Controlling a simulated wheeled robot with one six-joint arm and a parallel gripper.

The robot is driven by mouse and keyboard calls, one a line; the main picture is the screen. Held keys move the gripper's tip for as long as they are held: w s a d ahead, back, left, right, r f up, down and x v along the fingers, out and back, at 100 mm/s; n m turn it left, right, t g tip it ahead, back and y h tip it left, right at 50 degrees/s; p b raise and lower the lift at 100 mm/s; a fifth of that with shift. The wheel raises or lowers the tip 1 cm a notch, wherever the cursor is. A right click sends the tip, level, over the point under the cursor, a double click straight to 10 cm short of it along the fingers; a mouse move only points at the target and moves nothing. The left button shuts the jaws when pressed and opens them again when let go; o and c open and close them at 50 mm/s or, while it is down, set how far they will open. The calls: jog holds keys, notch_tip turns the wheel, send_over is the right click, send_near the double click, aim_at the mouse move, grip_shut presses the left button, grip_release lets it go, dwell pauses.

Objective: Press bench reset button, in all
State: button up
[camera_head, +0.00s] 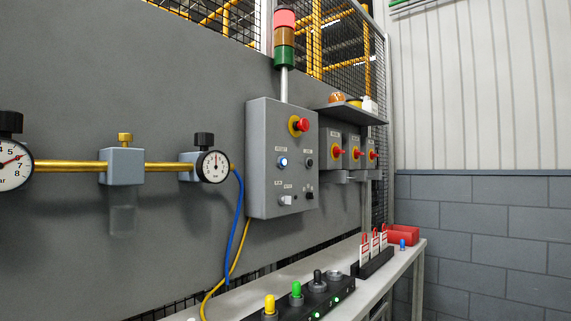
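A grey control box (258,188) is mounted on the grey panel near the middle of the view. On its front are a red mushroom button on a yellow ring (299,126), a lit blue-white round button (283,162) and a dark round button (308,162). Below these are a pale square control (286,200) and a small black knob (309,191). The small labels are too blurred to read, so I cannot tell which control is marked reset. My gripper is not visible in this view.
A bench (407,257) runs below the box, bearing a black strip with coloured knobs (297,294), red-and-white tags (375,243) and a red bin (404,235). Brass pipe (70,166) with gauges (213,167) juts out at left. A shelf (350,113) overhangs red-handled switches (355,152).

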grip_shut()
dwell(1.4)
